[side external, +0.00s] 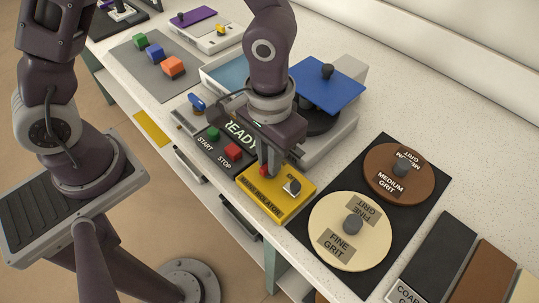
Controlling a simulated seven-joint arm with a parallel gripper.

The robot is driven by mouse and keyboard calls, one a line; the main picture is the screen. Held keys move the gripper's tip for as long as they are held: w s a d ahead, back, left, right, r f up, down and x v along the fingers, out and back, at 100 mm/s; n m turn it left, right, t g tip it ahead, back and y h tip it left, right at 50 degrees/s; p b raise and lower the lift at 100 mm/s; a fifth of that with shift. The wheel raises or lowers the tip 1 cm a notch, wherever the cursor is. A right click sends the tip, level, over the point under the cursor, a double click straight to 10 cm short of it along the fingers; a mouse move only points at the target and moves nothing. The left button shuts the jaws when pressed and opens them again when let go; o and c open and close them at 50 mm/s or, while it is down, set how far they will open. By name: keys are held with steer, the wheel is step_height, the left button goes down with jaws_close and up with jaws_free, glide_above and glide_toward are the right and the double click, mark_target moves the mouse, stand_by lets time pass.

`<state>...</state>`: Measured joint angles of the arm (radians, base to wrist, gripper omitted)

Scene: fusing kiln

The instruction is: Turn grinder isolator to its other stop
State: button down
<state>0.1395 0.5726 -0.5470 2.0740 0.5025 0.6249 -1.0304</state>
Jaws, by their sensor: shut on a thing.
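The grinder isolator is a yellow box (261,207) with dark lettering on its front, near the bench's front edge. Its red knob (264,170) shows between my gripper's fingers, mostly hidden by them. My gripper (267,171) points down over the left part of the box and is shut on the red knob. A small silver and dark switch (292,187) sits on the right part of the box, clear of the fingers. The knob's exact angle is hidden.
A control panel with a green START button (214,133) and red STOP button (233,151) lies just left of the isolator. The grinder with a blue plate (328,84) stands behind. Fine (325,247) and medium (385,183) grit discs lie on a black mat to the right.

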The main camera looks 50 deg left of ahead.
steer(key=m, duration=0.4)
steer(key=shift+m, duration=0.3)
steer(key=m, duration=0.4)
steer(key=shift+m, duration=0.3)
steer(key=m, duration=0.4)
steer(key=shift+m, duration=2.3)
steer(key=c, duration=1.4)
jaws_free()
steer(key=shift+c, duration=0.2)
